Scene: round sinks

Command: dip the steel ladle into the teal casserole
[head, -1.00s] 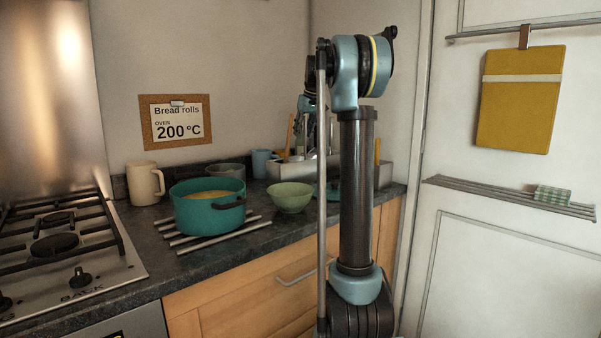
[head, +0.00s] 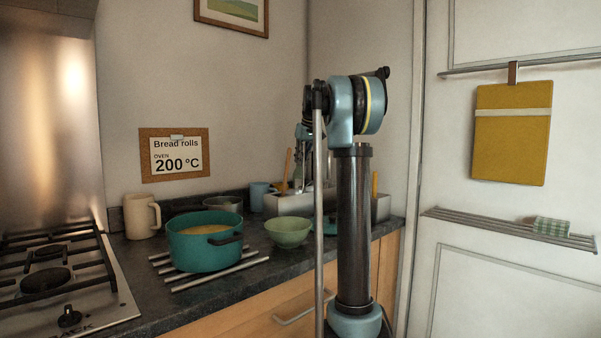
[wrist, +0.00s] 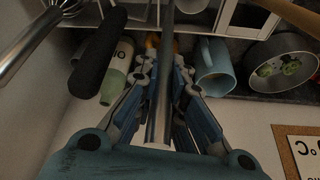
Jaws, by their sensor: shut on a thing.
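The teal casserole (head: 205,255) stands on the counter, open, with yellow-orange contents inside. In the wrist view my gripper (wrist: 163,62) is shut on the steel ladle (wrist: 159,115), whose straight handle runs upright through the picture between the fingers. The ladle's bowl cannot be made out. In the head view my arm hides most of the gripper, which is over the grey utensil holder at the back, to the right of and apart from the casserole.
The casserole sits on a bar trivet (head: 215,279). A green bowl (head: 288,235), cream mug (head: 140,217) and grey pot (wrist: 281,60) are nearby. The utensil holder (head: 284,206) has other utensils. A blue mug (wrist: 214,66) and bottle (wrist: 116,72) are close to my fingers.

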